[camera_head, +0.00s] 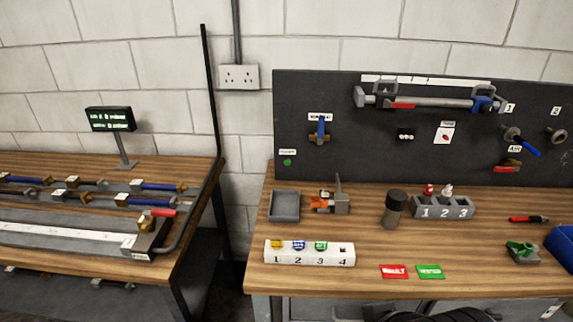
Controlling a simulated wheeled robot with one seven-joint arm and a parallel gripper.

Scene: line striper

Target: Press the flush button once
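A small round green button (287,162) sits low on the left side of the dark upright panel (345,160), below a small white label too small to read. It is the only button-like thing I can pick out, but I cannot confirm from its label that it is the flush button. Nothing covers it. My gripper does not show in this view.
A grey tray (284,206), an orange-and-grey device (328,200) and a dark cylinder (395,208) stand on the right workbench (370,250). A white numbered rack (309,253) lies in front. A left bench (185,240) stands across a gap. The bench's middle has clear wood.

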